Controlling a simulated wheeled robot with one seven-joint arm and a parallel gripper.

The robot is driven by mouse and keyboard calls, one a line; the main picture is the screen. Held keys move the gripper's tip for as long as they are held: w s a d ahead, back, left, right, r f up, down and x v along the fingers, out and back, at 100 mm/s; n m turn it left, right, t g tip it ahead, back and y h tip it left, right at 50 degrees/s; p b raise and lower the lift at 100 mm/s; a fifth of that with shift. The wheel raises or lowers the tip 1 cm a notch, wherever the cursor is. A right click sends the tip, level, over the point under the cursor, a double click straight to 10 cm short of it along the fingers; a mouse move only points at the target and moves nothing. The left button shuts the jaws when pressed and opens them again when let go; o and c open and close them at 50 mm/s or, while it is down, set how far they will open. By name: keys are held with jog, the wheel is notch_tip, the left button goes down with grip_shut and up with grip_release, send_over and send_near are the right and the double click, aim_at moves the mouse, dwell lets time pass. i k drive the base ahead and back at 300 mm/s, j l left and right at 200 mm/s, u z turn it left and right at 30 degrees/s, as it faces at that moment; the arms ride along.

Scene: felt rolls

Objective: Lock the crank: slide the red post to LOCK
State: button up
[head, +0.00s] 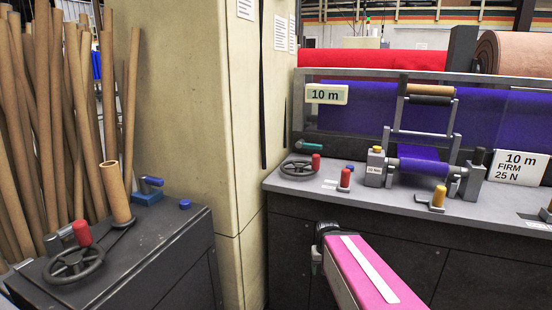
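A small red post (345,178) stands upright on the grey top of the right bench, between a dark crank wheel (298,168) and a grey block with a yellow knob (376,165). The crank wheel has its own red handle (316,162). Small white labels (330,184) lie beside the post; their wording is too small to read, so I cannot tell which one marks LOCK. My pink arm reaches up from the bottom in front of the bench. My gripper does not show in this view.
Purple felt runs through rollers behind the post, with a 10 m sign (520,166) to the right. A yellow post (438,198) stands near the front edge. A second crank wheel (73,265) and a cardboard tube (114,190) are on the left cabinet. A pale pillar (205,110) separates the benches.

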aim_at(344, 187)
jog(key=z, duration=1.5)
jog(key=u, duration=1.25)
jog(key=k, duration=0.5)
